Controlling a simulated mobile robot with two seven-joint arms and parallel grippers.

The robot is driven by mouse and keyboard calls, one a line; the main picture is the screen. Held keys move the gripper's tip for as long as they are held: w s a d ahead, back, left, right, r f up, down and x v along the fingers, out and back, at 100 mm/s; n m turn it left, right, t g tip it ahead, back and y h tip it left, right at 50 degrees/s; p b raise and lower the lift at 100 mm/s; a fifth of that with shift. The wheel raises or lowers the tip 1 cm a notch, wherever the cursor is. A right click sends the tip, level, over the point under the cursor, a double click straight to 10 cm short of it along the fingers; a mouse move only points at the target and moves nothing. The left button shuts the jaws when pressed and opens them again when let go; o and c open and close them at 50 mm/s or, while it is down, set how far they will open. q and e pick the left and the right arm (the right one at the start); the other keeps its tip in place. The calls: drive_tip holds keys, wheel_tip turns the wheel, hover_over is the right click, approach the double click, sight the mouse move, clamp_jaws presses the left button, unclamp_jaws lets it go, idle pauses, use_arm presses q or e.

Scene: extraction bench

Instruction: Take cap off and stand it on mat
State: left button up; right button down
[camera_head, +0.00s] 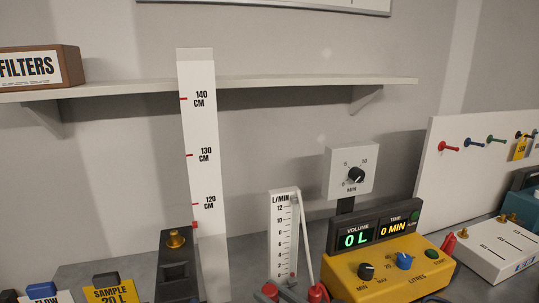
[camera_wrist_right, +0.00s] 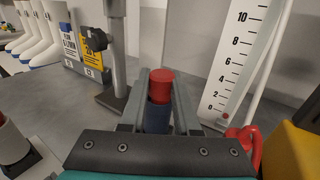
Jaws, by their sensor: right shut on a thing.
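The red cap (camera_wrist_right: 161,84) stands between my right gripper's fingertips (camera_wrist_right: 160,100) in the right wrist view, with a dark blue cylinder (camera_wrist_right: 158,119) directly below it. The gripper is shut on the capped piece. The fingers hide its sides, and I cannot tell whether the red and blue parts are joined. I cannot make out a mat in either view. My left gripper is not in view.
The L/MIN flow meter (camera_head: 284,235), with a red fitting (camera_head: 316,293), stands close right of the gripper. A yellow meter box (camera_head: 390,270) is farther right. A tall height scale (camera_head: 203,150) and dark block (camera_head: 177,270) stand left. Grey bench (camera_wrist_right: 60,100) shows bare left of the gripper.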

sight(274, 292)
drive_tip(key=shift+r+p, duration=2)
drive_tip(key=shift+r, duration=0.2)
drive_tip(key=shift+d, duration=0.1)
